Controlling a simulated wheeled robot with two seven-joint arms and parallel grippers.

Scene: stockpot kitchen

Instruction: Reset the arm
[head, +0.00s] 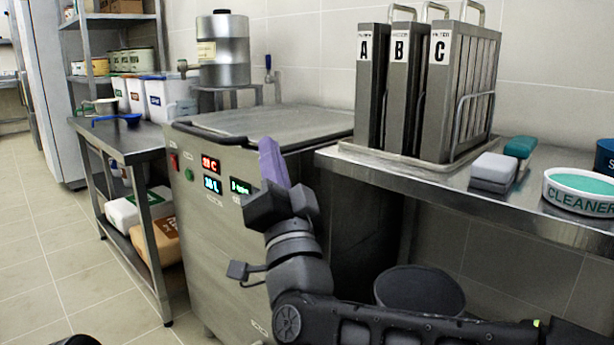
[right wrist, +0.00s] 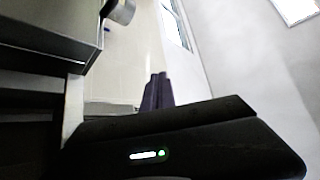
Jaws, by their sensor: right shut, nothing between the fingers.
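My right gripper (head: 272,162) is in the middle of the head view, with purple fingers pointing up. It is in front of the steel machine with the red and blue displays (head: 211,174). Its fingers are shut with nothing between them; they also show in the right wrist view (right wrist: 158,92). The right arm comes in from the lower right. My left gripper does not show.
A steel shelf (head: 330,156) at right holds filter racks marked A, B and C (head: 437,95), sponges (head: 493,170) and a cleaner tub (head: 580,190). A dark round bin (head: 420,290) stands below. A side table (head: 150,143) is at left; the floor (head: 60,250) there is open.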

